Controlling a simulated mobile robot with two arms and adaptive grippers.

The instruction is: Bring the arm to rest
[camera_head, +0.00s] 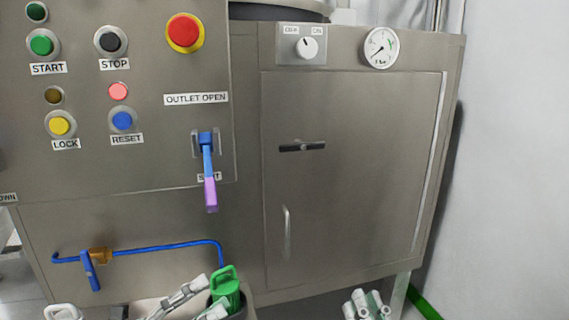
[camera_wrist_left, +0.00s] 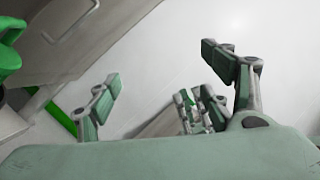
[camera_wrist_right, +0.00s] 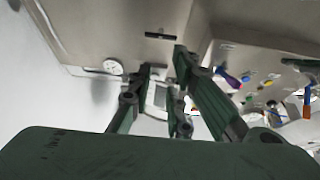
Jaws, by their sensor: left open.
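My left gripper (camera_head: 190,295) is at the bottom of the head view, in front of the panel's lower edge and beside a green-handled item (camera_head: 226,285). In the left wrist view its two fingers (camera_wrist_left: 160,70) are wide apart with nothing between them. My right gripper (camera_head: 368,303) is at the bottom edge of the head view, below the cabinet door, its fingers close together. In the right wrist view its fingers (camera_wrist_right: 162,68) show a narrow gap, with no held object visible. It also shows behind the left fingers in the left wrist view (camera_wrist_left: 200,110).
A steel control panel (camera_head: 150,165) with buttons, a red emergency stop (camera_head: 185,33) and a blue lever with purple tip (camera_head: 210,190) stands at left. The cabinet door (camera_head: 350,170) appears closed. A blue pipe (camera_head: 150,248) runs below the panel. A white wall (camera_head: 520,150) is at right.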

